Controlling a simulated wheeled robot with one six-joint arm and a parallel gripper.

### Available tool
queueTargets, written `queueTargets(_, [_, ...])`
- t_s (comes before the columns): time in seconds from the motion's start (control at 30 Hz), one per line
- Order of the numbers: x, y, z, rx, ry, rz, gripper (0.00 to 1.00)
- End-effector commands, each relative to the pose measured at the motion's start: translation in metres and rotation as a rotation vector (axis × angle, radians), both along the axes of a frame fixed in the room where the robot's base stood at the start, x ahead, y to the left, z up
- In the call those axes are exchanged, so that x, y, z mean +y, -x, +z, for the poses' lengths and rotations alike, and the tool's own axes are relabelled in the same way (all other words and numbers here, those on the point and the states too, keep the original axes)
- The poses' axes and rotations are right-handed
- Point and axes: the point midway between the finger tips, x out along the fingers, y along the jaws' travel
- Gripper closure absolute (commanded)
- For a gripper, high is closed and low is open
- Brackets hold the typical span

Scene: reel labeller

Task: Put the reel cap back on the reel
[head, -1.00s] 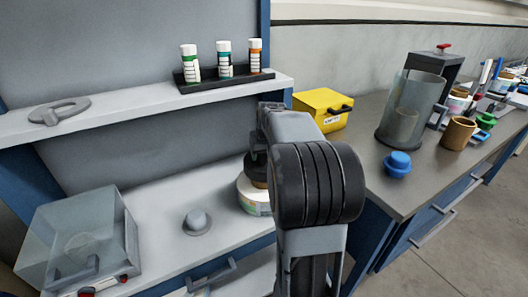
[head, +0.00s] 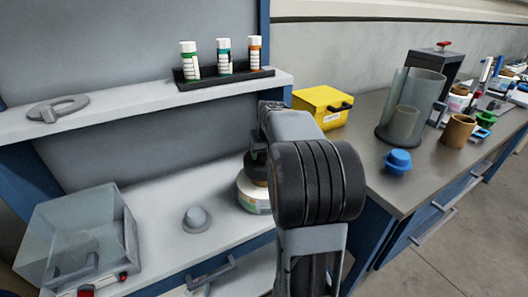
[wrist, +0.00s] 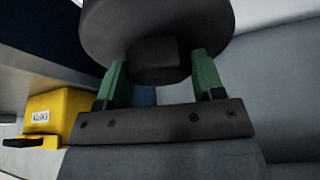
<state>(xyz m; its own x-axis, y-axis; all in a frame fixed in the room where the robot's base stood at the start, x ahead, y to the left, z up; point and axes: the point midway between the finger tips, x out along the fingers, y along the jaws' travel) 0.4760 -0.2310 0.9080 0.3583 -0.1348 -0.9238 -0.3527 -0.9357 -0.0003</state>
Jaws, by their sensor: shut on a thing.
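My gripper (wrist: 160,72) is shut on the square knob of a dark round cap (wrist: 155,20), which I take for the reel cap. The green fingertips sit on either side of the knob. In the head view my gripper (head: 257,148) is mostly hidden behind my arm. A dark edge of the cap (head: 255,170) shows just above a white round reel-like body (head: 252,195) with a coloured label, standing on the lower bench. Whether the cap touches it, I cannot tell. My arm hides the right side of both.
A grey domed knob (head: 197,219) and a clear box (head: 82,235) stand left on the lower bench. A yellow box (head: 322,105) and blue cap-like piece (head: 398,162) are at right.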

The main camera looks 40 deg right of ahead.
Motion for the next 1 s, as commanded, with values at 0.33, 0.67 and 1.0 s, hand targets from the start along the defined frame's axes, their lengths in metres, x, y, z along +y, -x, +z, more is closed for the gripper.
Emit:
queueTargets(0.33, [0.000,0.000,-0.013,-0.001,0.000,0.000,0.71])
queueTargets(0.67, [0.000,0.000,-0.027,-0.001,0.000,0.000,0.71])
queueTargets(1.0, [0.000,0.000,-0.040,-0.001,0.000,0.000,0.71])
